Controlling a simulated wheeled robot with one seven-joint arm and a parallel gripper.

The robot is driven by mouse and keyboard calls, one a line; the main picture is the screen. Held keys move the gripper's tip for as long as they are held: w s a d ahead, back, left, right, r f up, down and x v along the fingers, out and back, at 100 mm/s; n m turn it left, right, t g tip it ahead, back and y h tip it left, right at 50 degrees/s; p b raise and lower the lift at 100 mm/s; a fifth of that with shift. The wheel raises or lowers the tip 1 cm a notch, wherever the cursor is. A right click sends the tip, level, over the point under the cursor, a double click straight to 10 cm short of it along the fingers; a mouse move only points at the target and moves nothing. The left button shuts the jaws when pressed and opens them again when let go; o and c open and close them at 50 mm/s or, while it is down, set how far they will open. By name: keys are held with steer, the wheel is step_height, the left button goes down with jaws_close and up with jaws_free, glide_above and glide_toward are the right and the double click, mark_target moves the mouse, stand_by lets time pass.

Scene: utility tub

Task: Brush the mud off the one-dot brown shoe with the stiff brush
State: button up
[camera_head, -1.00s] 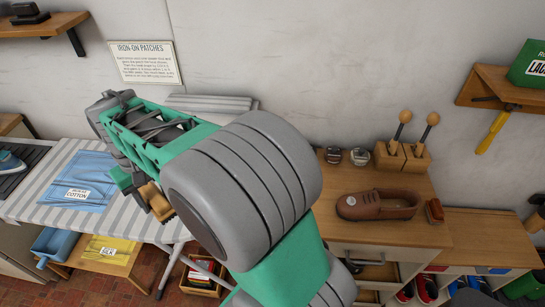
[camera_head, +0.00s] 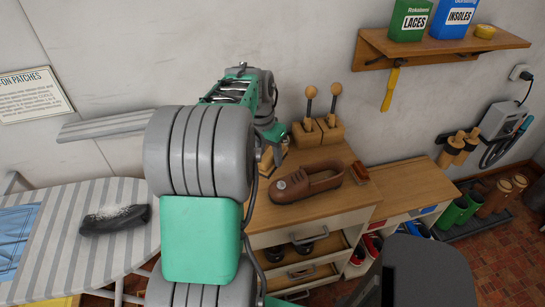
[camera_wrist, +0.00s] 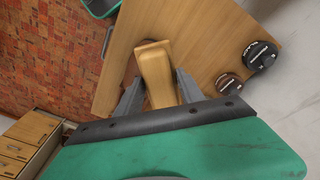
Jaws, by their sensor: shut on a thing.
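The brown shoe (camera_head: 318,181) lies on the wooden cabinet top in the head view, with a pale round mark (camera_head: 281,184) at its toe end. I cannot make out mud or the dot count. My gripper (camera_wrist: 158,88) is shut on the wooden body of a brush (camera_wrist: 154,62) in the wrist view. In the head view the brush (camera_head: 266,161) is partly hidden by my arm, above the cabinet top's left part, left of the shoe and seemingly apart from it. Its bristles are hidden.
A small reddish-brown brush (camera_head: 360,173) lies right of the shoe. A wooden block (camera_head: 318,134) with two knobbed sticks stands behind it. Two small jars (camera_wrist: 262,54) show in the wrist view. A dark object with white powder (camera_head: 115,218) lies on the striped ironing board (camera_head: 60,240).

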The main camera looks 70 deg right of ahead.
steer(key=shift+s+d+f, duration=0.1)
steer(key=shift+s+d, duration=0.05)
steer(key=shift+s, duration=0.45)
steer(key=shift+s+f, duration=0.1)
steer(key=shift+f, duration=0.05)
steer(key=shift+s+d+f+b, duration=0.15)
steer(key=shift+f+b, duration=0.85)
steer(key=shift+f, duration=0.4)
steer(key=shift+s+d+f+b, duration=0.1)
steer(key=shift+d+f+b, duration=0.05)
steer(key=shift+f+b, duration=1)
steer(key=shift+f, duration=0.85)
steer(key=shift+s+a+b, duration=0.2)
steer(key=shift+s+a, duration=0.45)
steer(key=shift+a, duration=0.2)
steer(key=shift+s+a+b, duration=0.2)
steer(key=shift+s+a, duration=0.4)
steer(key=shift+a, duration=0.2)
steer(key=shift+w+d+r+p, duration=0.1)
steer(key=shift+w+d+p, duration=0.1)
steer(key=shift+w+d, duration=0.55)
steer(key=shift+w+d+p, duration=0.15)
steer(key=shift+w+d, duration=0.35)
steer(key=shift+d, duration=0.45)
